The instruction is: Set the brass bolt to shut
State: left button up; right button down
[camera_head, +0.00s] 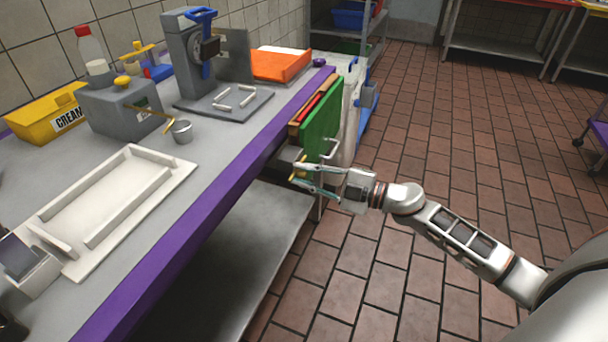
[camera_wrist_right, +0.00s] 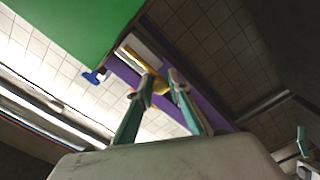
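The brass bolt (camera_head: 300,168) is a small yellow piece at the purple front edge of the counter, below the green board. It shows in the right wrist view (camera_wrist_right: 158,86) just beyond and between my fingertips. Whether it is open or shut is hidden. My right gripper (camera_head: 297,175) reaches in from the right, its teal fingers parted around the bolt area; the fingers also show in the right wrist view (camera_wrist_right: 162,86) with a gap between them. I cannot tell whether they touch the bolt. My left gripper is not in view.
A green board (camera_head: 321,120) stands upright at the counter edge, close above my right gripper. A white tray (camera_head: 105,210), a grey dispenser (camera_head: 120,107) and a yellow cream box (camera_head: 48,113) stand on the counter (camera_head: 222,150).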

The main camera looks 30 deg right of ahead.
jog(key=w+d, duration=0.2)
jog(key=d, duration=0.1)
jog(key=shift+w+b, duration=0.25)
jog(key=shift+b, duration=0.05)
jog(key=c, duration=2)
grip_release()
jog(key=shift+d, duration=0.1)
jog(key=shift+o, duration=0.2)
jog(key=v, duration=1.1)
jog(key=shift+s+d, duration=0.25)
jog(key=shift+s, duration=0.1)
